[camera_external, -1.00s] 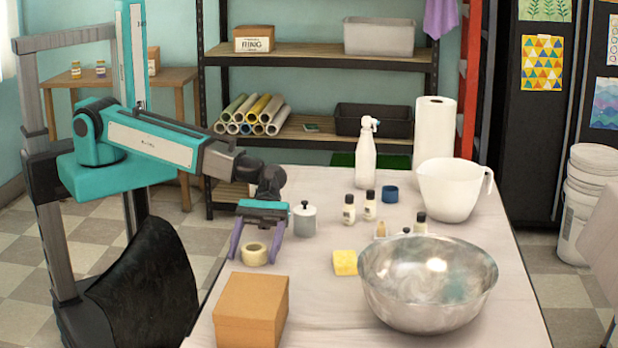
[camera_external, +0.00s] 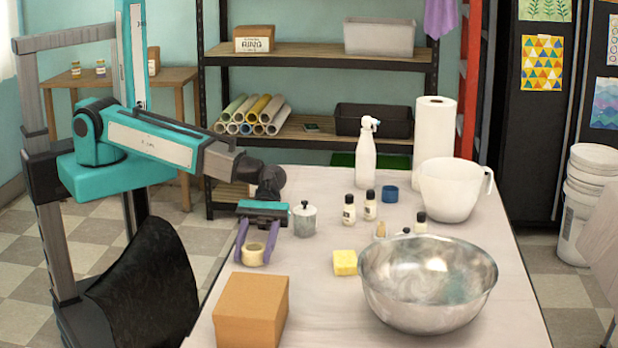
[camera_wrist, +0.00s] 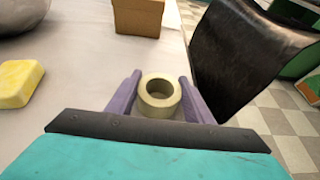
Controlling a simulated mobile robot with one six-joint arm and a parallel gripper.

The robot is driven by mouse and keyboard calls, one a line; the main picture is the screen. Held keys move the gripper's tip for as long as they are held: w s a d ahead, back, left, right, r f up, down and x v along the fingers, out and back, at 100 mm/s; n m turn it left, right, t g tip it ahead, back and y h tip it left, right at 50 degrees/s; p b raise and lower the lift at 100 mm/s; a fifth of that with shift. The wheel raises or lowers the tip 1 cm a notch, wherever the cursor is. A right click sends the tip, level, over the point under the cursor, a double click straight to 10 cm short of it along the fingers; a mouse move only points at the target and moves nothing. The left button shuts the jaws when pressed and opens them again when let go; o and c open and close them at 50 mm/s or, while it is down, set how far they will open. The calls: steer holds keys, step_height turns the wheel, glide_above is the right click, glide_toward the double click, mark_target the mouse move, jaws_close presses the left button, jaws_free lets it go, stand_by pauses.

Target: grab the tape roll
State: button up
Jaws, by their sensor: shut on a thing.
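The cream tape roll (camera_external: 254,254) lies flat on the table, near its left edge, in the external view. My gripper (camera_external: 255,257) reaches down to it with its purple fingers on either side. In the wrist view the tape roll (camera_wrist: 158,94) sits between the two fingers, its round hole facing the camera. My gripper (camera_wrist: 159,92) is shut on the roll. I cannot tell any gap between the roll and the tabletop.
A cardboard box (camera_external: 250,312) stands in front of the roll. A lidded metal pot (camera_external: 304,220) stands close on the right. A yellow sponge (camera_external: 345,262) and a large metal bowl (camera_external: 428,290) lie farther right. The white table (camera_external: 325,300) is clear between box and bowl.

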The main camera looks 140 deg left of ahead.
mark_target(254, 249)
steer(key=shift+r, duration=5)
